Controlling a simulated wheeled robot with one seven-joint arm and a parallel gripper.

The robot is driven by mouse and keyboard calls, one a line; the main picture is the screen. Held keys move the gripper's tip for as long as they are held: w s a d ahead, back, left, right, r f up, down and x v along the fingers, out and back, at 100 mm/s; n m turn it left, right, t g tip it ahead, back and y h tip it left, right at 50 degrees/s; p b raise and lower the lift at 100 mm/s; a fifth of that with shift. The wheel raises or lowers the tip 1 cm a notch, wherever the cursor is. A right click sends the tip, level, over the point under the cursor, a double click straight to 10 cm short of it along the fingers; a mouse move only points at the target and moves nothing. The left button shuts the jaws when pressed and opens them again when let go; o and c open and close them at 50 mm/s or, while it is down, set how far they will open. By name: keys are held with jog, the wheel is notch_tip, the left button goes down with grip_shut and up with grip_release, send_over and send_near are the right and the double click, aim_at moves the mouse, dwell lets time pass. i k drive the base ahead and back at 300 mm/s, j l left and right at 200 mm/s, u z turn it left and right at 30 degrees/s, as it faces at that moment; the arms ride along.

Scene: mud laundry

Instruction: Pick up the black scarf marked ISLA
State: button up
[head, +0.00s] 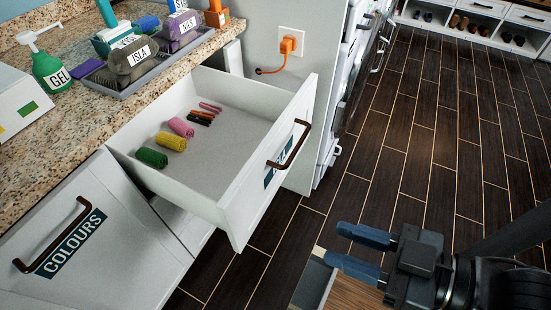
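An open white drawer (215,165) juts out below the counter, holding green, yellow and pink rolls and small sticks. A COLOURS front (110,215) is at lower left. A green GEL pump bottle (50,72) stands left of the tray. Dark floor (430,130) is clear at right.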

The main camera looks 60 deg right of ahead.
aim_at(132, 60)
jog(key=i+j, duration=0.2)
jog(key=j, duration=0.15)
jog(key=i+j, duration=0.15)
jog(key=j, duration=0.2)
jog(key=i+j, duration=0.2)
jog(key=j, duration=0.15)
jog(key=i+j, duration=0.2)
jog(key=j, duration=0.15)
jog(key=i+j+z, duration=0.1)
jog(key=j, duration=0.2)
jog(key=i+j, duration=0.25)
jog(key=j, duration=0.15)
jog(key=i+j, duration=0.15)
jog(key=j, duration=0.2)
